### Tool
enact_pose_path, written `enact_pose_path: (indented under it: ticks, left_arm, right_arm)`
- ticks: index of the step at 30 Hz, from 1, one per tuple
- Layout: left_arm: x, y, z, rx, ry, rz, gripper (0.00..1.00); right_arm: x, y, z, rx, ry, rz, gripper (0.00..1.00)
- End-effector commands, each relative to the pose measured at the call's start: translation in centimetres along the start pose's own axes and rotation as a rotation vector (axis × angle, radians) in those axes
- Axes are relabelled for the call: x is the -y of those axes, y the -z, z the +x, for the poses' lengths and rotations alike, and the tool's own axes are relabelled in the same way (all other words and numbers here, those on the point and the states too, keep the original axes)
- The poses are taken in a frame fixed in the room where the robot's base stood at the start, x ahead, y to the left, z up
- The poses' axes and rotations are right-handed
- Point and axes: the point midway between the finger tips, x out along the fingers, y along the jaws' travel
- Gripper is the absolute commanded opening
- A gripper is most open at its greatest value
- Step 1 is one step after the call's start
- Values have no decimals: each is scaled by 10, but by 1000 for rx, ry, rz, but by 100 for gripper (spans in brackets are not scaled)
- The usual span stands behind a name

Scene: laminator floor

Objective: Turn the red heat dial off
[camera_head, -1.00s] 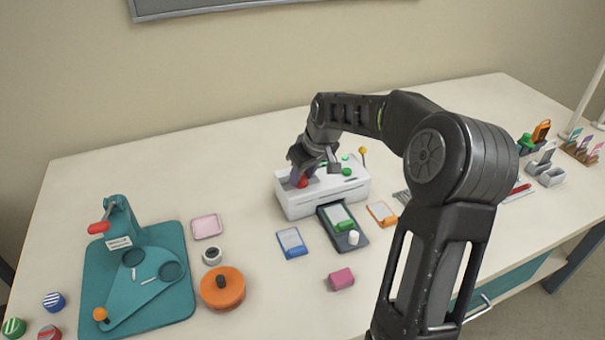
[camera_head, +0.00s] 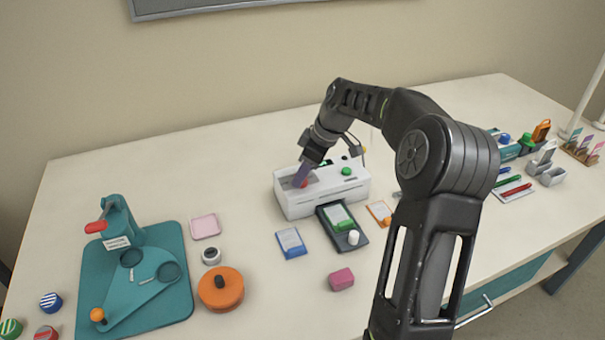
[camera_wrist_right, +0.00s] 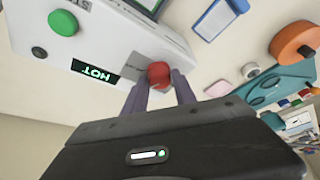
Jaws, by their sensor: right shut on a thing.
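The red heat dial (camera_head: 301,183) sits on the left part of the white laminator (camera_head: 322,198). It also shows in the right wrist view (camera_wrist_right: 158,74), near a lit display (camera_wrist_right: 94,70) reading "HOT". My right gripper (camera_head: 299,177) reaches down to the dial from above. In the right wrist view its two purple fingers (camera_wrist_right: 160,88) stand on either side of the red dial, shut on it. A green button (camera_wrist_right: 63,22) is on the same machine face. My left gripper is not in view.
A dark tray with a green card (camera_head: 340,220) is in front of the laminator. Blue (camera_head: 291,242) and orange (camera_head: 379,213) card holders and a pink block (camera_head: 341,279) lie nearby. A teal machine (camera_head: 135,270) stands at left.

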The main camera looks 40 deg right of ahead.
Motion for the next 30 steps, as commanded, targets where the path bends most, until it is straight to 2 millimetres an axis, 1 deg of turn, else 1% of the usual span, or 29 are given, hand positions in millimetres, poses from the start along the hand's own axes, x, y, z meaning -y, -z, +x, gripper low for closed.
enact_pose_path:
  ticks: [6, 15, 16, 23, 30]
  left_arm:
    - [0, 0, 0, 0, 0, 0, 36]
    - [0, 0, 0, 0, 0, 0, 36]
    - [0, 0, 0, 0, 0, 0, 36]
    - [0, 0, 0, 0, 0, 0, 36]
    - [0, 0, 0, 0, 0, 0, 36]
  right_arm:
    - [-1, 0, 0, 0, 12, -32, 0]
    - [-1, 0, 0, 0, 12, -32, 0]
    - [-1, 0, 0, 1, 12, -32, 34]
    - [0, 0, 0, 1, 13, -32, 53]
    - [0, 0, 0, 0, 13, -32, 53]
